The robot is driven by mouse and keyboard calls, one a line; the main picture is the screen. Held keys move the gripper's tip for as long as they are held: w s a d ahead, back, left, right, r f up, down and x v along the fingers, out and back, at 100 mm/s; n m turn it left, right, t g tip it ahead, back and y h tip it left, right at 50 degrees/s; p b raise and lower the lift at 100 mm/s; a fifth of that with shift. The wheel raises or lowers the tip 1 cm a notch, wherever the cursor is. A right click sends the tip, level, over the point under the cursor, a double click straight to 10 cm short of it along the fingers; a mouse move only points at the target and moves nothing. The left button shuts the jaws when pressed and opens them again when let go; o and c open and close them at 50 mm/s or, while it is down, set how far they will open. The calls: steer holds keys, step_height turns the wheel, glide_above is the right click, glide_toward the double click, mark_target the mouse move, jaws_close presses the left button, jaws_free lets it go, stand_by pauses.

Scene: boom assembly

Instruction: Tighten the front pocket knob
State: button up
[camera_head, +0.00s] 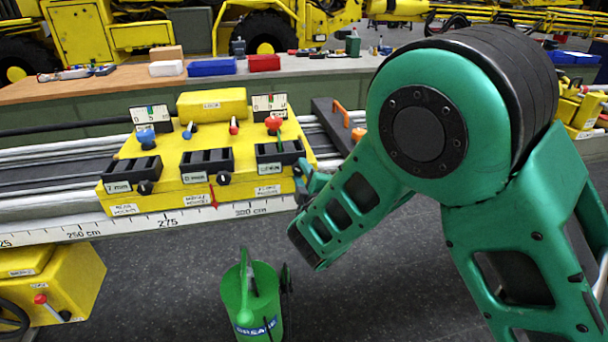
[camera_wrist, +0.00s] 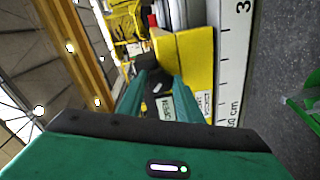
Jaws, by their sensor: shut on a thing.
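The yellow carriage (camera_head: 222,165) has three black pockets along its front. The front pocket (camera_head: 280,151) is the rightmost, above a "front pocket" label (camera_head: 268,190). My gripper (camera_head: 303,175) reaches in from the right at that pocket's right end. The front pocket knob is black and largely hidden by my fingers in the head view. In the wrist view my teal fingers (camera_wrist: 162,84) are closed around the dark knob (camera_wrist: 149,72), beside the yellow carriage wall. How far the knob is turned cannot be seen.
The middle pocket (camera_head: 207,160) and rear pocket (camera_head: 136,175) have black knobs too. A white ruler rail (camera_head: 170,219) runs below the carriage. A green grease bucket (camera_head: 250,300) stands below my gripper. A bench (camera_head: 130,82) lies behind.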

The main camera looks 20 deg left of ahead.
steer(key=shift+w+d+f+m+y, duration=0.1)
steer(key=shift+d+m+y, duration=0.05)
steer(key=shift+m, duration=1.2)
steer(key=shift+w+d+f+m+y, duration=0.1)
steer(key=shift+w+m, duration=0.05)
steer(key=shift+m, duration=1.15)
steer(key=shift+w+d+m+y, duration=0.1)
steer(key=shift+d+m+y, duration=0.05)
steer(key=shift+m, duration=1.2)
steer(key=o, duration=1)
steer(key=shift+a, duration=0.1)
steer(key=shift+o, duration=0.2)
steer(key=shift+s, duration=0.1)
steer(key=shift+s+a, duration=0.1)
steer(key=v, duration=1)
steer(key=shift+d, duration=0.2)
